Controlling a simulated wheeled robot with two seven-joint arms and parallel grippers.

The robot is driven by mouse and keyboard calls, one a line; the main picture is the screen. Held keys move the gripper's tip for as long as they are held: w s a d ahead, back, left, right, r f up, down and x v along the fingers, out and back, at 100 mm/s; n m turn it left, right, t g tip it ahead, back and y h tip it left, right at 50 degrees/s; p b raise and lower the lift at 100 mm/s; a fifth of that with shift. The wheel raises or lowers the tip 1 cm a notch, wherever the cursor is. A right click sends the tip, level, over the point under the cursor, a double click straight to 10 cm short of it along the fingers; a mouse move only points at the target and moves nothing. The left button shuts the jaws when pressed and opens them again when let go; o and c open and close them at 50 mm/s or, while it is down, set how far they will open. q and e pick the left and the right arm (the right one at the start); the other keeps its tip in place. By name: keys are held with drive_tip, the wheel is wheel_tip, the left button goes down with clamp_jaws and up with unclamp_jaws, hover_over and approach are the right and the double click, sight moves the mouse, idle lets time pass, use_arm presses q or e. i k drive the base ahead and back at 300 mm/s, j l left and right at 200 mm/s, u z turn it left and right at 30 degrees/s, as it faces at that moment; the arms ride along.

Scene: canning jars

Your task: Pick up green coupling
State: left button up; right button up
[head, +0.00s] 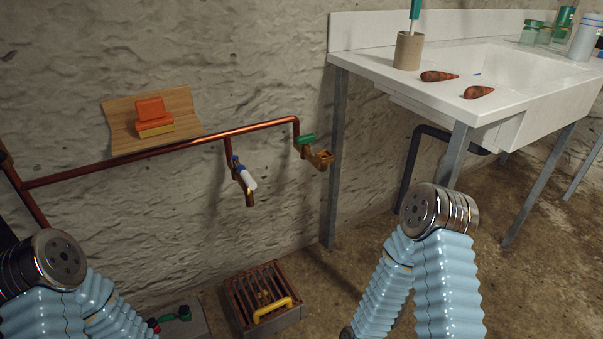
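A small green piece (180,314) lies on a grey slab (185,328) on the floor at the bottom left, with a small red and black piece (153,324) beside it. It may be the green coupling, but it is too small to be sure. Another green part (306,139) sits on top of the brass tap (320,158) at the right end of the copper pipe. Both my arms show in light blue ribbed sleeves with metal joints, at the lower left and lower right. Neither gripper shows in the head view.
A floor grate (290,320) with a yellow handle (272,309) stands right of the slab. A copper pipe (160,150) runs along the stone wall. A white sink counter (375,62) on metal legs stands at the right. Bare floor lies beneath it.

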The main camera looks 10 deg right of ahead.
sight(183, 312)
drive_tip(key=i+l+u, duration=0.35)
drive_tip(key=l, duration=0.3)
drive_tip(key=i+l+u, duration=0.4)
drive_tip(key=l, duration=0.35)
